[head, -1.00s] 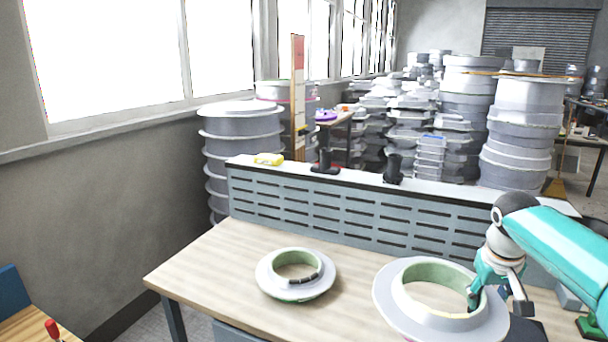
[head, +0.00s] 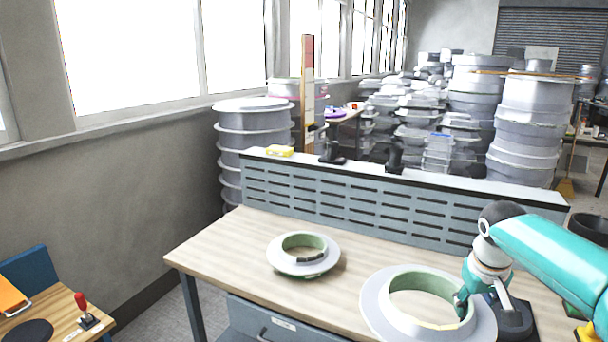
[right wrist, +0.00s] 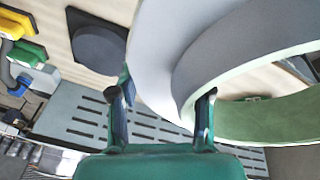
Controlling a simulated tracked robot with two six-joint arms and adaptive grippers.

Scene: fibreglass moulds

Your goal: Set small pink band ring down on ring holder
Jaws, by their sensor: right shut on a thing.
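My right gripper (head: 465,308) is shut on the wall of a wide grey ring (head: 378,310) with a pale green inner face. In the right wrist view one finger of the gripper (right wrist: 160,105) is outside the collar and the other inside; the ring (right wrist: 170,55) fills the upper right. I see no pink band on it. A smaller grey-and-green ring (head: 287,262) lies flat on the bench, with dark marks inside. I cannot pick out the ring holder for sure; a dark square block with a round top (right wrist: 98,45) stands beside the held ring. My left gripper is not in view.
The wooden bench (head: 225,240) has free room around the smaller ring. A slotted grey panel (head: 340,195) closes its back edge, with a yellow item (head: 280,151) on top. A low table with a red-handled lever (head: 84,308) stands at lower left. Stacked moulds fill the background.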

